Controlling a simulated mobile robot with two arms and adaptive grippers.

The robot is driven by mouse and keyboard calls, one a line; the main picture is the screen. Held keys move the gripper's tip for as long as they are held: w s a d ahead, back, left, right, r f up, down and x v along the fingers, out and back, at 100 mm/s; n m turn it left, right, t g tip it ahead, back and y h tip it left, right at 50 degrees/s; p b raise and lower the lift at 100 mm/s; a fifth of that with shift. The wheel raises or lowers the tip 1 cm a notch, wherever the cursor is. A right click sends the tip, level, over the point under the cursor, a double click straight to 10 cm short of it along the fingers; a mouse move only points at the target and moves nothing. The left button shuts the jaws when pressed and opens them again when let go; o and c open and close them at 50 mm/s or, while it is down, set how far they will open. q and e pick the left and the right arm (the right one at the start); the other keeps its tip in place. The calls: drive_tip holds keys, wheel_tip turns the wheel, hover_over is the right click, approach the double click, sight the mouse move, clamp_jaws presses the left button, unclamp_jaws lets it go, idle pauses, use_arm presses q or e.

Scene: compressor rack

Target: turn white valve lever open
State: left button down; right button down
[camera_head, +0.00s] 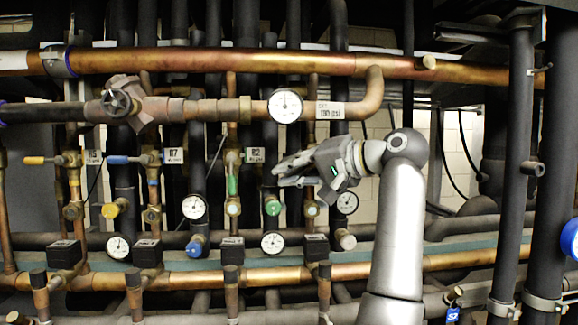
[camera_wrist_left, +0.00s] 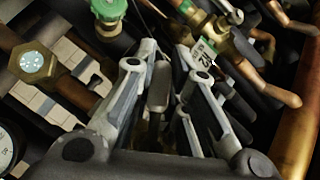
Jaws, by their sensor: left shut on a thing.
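My left gripper (camera_head: 290,172) is at the middle of the pipe rack, in front of a vertical copper pipe, with its fingers pointing left. In the left wrist view its two fingers (camera_wrist_left: 165,85) stand on both sides of a pale grey-white flat bar, which looks like the white valve lever (camera_wrist_left: 159,86). The gripper is shut on this lever. In the head view the lever is hidden behind or between the fingers, so its angle is hard to tell. My right gripper is in neither view.
A blue lever (camera_head: 120,160), a yellow lever (camera_head: 36,160) and a green lever (camera_head: 232,184) sit on pipes to the left. A gauge (camera_head: 285,106) hangs above the gripper. A thick copper pipe (camera_head: 200,62) crosses overhead. A green knob (camera_wrist_left: 108,9) is near the fingers.

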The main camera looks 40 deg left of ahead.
use_arm(q)
drive_tip(key=shift+w+d+f+n+h, duration=0.15)
drive_tip(key=shift+f+n+h, duration=0.15)
drive_tip(key=shift+h, duration=0.2)
drive_tip(key=c, duration=1.4)
unclamp_jaws()
drive_tip(key=shift+d, duration=0.1)
drive_tip(key=shift+c, duration=0.2)
drive_tip(key=v, duration=1.2)
drive_tip(key=shift+r, duration=0.1)
drive_tip(key=shift+c, duration=0.2)
